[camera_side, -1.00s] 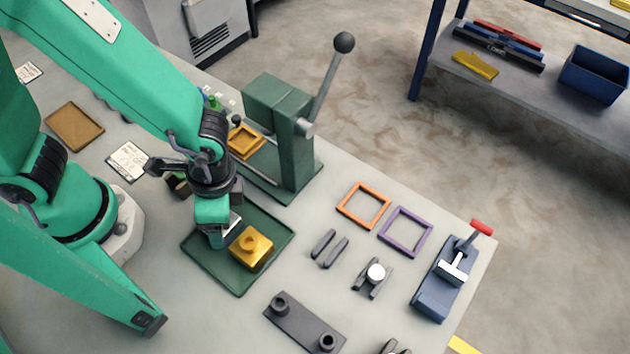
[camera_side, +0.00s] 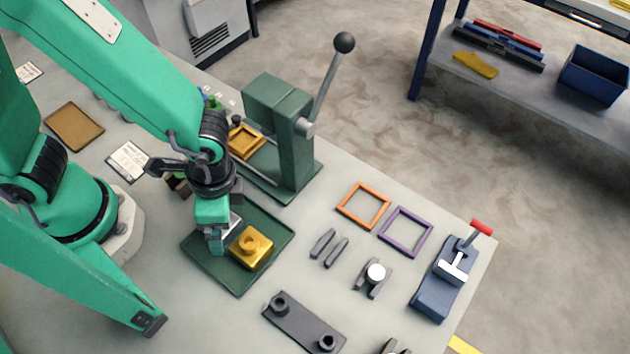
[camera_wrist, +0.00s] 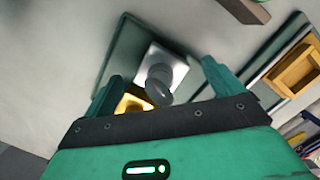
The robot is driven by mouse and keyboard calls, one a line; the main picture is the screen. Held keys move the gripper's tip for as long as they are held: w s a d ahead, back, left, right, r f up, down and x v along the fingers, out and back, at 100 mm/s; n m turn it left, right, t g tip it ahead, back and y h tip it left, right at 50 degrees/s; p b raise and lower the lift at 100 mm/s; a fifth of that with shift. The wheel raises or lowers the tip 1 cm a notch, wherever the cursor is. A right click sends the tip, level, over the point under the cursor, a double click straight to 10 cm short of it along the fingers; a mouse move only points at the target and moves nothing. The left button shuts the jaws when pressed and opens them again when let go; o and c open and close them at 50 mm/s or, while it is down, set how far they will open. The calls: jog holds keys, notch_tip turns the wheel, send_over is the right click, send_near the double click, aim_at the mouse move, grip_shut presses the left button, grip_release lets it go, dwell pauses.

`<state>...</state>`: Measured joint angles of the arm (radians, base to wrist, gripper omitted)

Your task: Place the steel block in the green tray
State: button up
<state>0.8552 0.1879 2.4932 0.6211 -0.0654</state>
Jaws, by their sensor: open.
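The steel block (camera_wrist: 166,66), bright grey with a round grey boss, shows between my fingers in the wrist view. In the side view my gripper hides most of it. My gripper (camera_wrist: 160,84) is open, with a finger on each side of the block; I cannot tell whether either touches it. In the side view my gripper (camera_side: 222,235) is low over the left part of the green tray (camera_side: 237,284). The block appears to be within the tray's outline. A gold block (camera_side: 251,249) sits in the tray just right of my fingers.
A green lever press (camera_side: 282,140) stands behind the tray, with a gold square tray (camera_side: 243,141) at its base. Orange (camera_side: 364,205) and purple (camera_side: 405,232) frames, small dark fixtures and a blue toggle clamp (camera_side: 445,280) lie to the right. A dark two-post plate (camera_side: 304,324) lies in front.

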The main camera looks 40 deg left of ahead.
aim_at(231, 220)
notch_tip(231, 220, up, 12)
jog(key=w+d, duration=0.1)
jog(key=shift+d, duration=0.2)
dwell(0.5)
jog(key=shift+w, duration=0.2)
dwell(0.3)
jog(key=w+a+r+n+t, duration=0.2)
jog(key=a+r+n+t, duration=0.1)
jog(key=a, duration=0.6)
jog(key=w+a+r+n+t+h, duration=0.1)
jog(key=w+a+r+n+t, duration=0.2)
jog(key=a+r+n, duration=0.3)
jog(key=a+r, duration=0.1)
jog(key=a, duration=0.3)
jog(key=shift+w+a+t, duration=0.2)
jog(key=shift+t, duration=0.2)
dwell(0.4)
